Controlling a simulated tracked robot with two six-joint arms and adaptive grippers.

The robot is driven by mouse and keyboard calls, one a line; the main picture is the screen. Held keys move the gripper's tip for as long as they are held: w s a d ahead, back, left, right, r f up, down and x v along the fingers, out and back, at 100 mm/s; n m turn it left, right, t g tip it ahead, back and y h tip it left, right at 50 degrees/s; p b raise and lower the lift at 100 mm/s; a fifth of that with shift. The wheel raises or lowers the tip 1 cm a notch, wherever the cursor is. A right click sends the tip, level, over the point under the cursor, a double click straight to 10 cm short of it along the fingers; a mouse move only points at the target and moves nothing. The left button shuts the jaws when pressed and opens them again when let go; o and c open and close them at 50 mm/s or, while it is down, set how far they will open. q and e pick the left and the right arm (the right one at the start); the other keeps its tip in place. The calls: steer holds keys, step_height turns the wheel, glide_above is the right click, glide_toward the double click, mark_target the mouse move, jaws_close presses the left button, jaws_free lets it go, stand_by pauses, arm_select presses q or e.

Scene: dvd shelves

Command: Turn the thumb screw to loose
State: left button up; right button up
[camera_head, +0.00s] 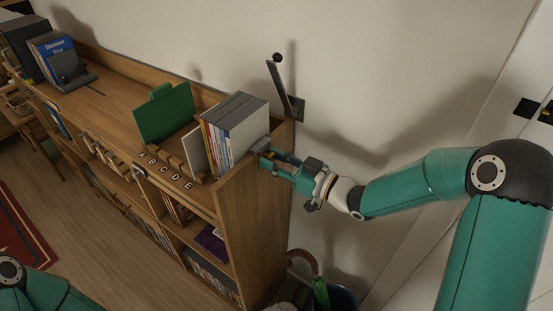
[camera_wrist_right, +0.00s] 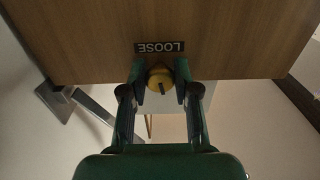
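The thumb screw (camera_wrist_right: 160,80) is a round brass-yellow knob with a dark line on its face, on the bookcase's wooden end panel (camera_wrist_right: 235,45). A dark label with white letters reading LOOSE (camera_wrist_right: 160,47) is beside it, upside down in the right wrist view. My right gripper (camera_wrist_right: 160,78) has one finger on each side of the knob, with the pads against its sides. In the head view my right gripper (camera_head: 267,158) reaches the shelf's upper right end and hides the screw there. Only part of my left arm shows at bottom left; its gripper is out of view.
Books (camera_head: 233,130) stand at the near end of the bookcase top, close to my right gripper. A green panel (camera_head: 164,115) and a lettered rack (camera_head: 168,168) stand beside them. A dark lever on a wall plate (camera_head: 297,108) rises behind. Bins stand on the floor below.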

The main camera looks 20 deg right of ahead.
jaws_close()
steer(key=shift+d, duration=0.15)
steer(key=shift+b, duration=0.5)
steer(key=n+b, duration=1.3)
steer(key=b, duration=0.5)
steer(key=shift+f, duration=0.1)
steer(key=shift+n+b, duration=0.4)
steer(key=shift+n, duration=0.3)
steer(key=n+b, duration=0.3)
steer(key=n, duration=0.1)
steer(key=shift+n, duration=0.3)
steer(key=shift+a+f+n+b, duration=0.1)
steer(key=shift+n+b, duration=2.15)
steer(key=shift+n, duration=1.45)
steer(key=shift+a+n+b, duration=0.1)
steer(key=shift+n+b, duration=2.1)
steer(key=shift+n, duration=1.5)
